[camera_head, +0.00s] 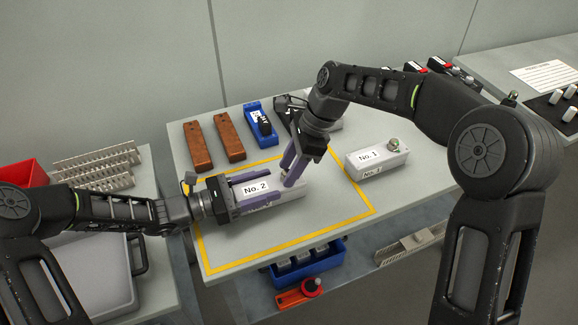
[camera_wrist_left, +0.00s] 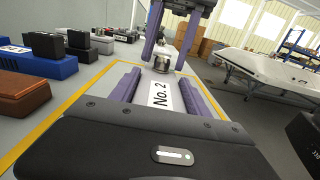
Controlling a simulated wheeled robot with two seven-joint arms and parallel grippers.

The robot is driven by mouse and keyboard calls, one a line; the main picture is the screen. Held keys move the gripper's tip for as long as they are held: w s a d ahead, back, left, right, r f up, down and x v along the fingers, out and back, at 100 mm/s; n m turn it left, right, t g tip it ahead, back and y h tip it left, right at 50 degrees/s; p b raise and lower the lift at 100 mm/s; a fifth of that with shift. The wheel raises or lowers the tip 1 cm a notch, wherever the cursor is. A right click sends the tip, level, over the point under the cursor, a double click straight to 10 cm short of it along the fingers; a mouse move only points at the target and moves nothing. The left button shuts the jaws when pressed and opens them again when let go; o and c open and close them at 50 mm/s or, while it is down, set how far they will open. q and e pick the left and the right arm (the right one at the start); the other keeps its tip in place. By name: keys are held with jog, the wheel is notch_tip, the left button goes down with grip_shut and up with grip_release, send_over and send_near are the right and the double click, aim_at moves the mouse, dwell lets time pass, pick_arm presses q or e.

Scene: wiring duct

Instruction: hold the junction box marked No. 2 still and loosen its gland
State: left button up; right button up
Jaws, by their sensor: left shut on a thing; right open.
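The white junction box marked No. 2 (camera_head: 257,188) lies inside the yellow-outlined area of the table. My left gripper (camera_head: 272,184) is shut on it, with one purple finger along each long side. Its label also shows in the left wrist view (camera_wrist_left: 161,95). The metal gland (camera_wrist_left: 163,59) is at the box's far end in that view. My right gripper (camera_head: 295,168) is open above that end, fingers pointing down. In the left wrist view its fingers (camera_wrist_left: 170,38) stand either side of the gland; I cannot tell whether they touch it.
A second box marked No. 1 (camera_head: 376,158) with a gland stands to the right. Brown blocks (camera_head: 197,147) and a blue device (camera_head: 259,124) are along the back. A blue bin (camera_head: 307,266) sits below the front edge. The outlined area's front part is clear.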

jog(key=m+t, duration=0.1)
jog(key=m, duration=0.3)
jog(key=shift+s+m+t, duration=0.15)
jog(key=shift+m+t, duration=0.15)
jog(key=shift+t, duration=0.1)
grip_shut()
dwell(1.0)
jog(key=n+g, duration=0.1)
jog(key=n, duration=0.3)
jog(key=n+g, duration=0.1)
jog(key=n, duration=0.1)
jog(key=shift+w+g, duration=0.25)
jog(key=shift+g, duration=0.05)
jog(key=n, duration=0.2)
jog(key=n+g+h, duration=0.1)
jog(key=n, duration=0.2)
jog(key=shift+g, duration=0.3)
grip_release()
